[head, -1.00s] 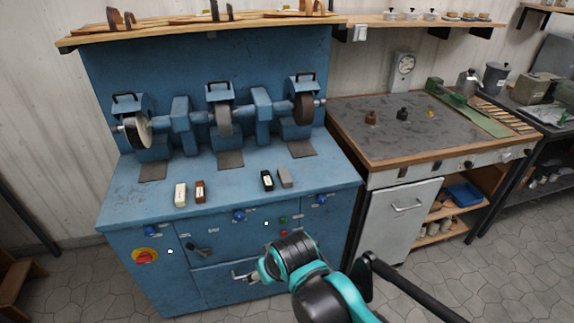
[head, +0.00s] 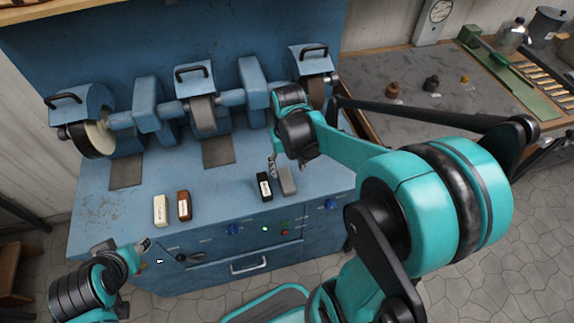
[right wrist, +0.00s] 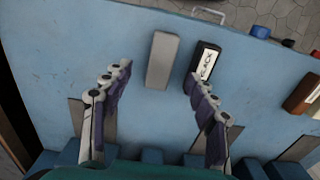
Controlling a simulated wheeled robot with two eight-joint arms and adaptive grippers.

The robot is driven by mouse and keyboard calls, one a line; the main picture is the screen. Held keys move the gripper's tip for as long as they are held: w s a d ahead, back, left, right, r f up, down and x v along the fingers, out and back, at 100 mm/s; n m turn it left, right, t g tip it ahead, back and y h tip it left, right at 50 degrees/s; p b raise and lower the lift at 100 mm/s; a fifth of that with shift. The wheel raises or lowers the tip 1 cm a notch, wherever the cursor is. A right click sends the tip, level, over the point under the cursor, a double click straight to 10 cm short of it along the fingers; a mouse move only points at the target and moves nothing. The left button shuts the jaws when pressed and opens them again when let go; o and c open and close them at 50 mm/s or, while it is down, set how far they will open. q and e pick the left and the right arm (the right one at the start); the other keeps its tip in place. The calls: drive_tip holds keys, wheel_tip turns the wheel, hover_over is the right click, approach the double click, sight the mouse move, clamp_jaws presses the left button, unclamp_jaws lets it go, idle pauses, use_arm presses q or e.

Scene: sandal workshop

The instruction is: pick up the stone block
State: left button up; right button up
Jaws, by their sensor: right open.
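The stone block, a plain grey bar (head: 288,182), lies on the blue bench top near its front edge, just right of a black labelled block (head: 264,187). My right gripper (head: 273,168) is above the bench right by these two blocks. In the right wrist view the grey block (right wrist: 162,60) shows beyond and between the spread fingers (right wrist: 159,72), which are open and empty. The black block (right wrist: 204,65) is close to the right-hand finger there. My left gripper (head: 143,246) is low in front of the bench at left; its opening is too small to tell.
A cream block (head: 160,210) and a brown block (head: 184,205) lie further left on the bench. Grinding wheels (head: 203,115) with blue housings stand behind the blocks. A grey-topped worktable (head: 415,115) stands to the right. The bench surface around the blocks is mostly clear.

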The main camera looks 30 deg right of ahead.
sight(287, 182)
drive_tip(key=f, duration=0.1)
drive_tip(key=f+b, duration=0.1)
drive_tip(key=shift+s+a+f, duration=0.15)
drive_tip(key=shift+s+f, duration=0.1)
drive_tip(key=shift+f, duration=0.15)
wheel_tip(287, 182, down, 5)
drive_tip(key=b, duration=0.3)
drive_tip(key=shift+w+r, duration=0.15)
drive_tip(key=shift+r, duration=0.1)
drive_tip(key=shift+c, duration=0.3)
drive_tip(key=c, duration=1.2)
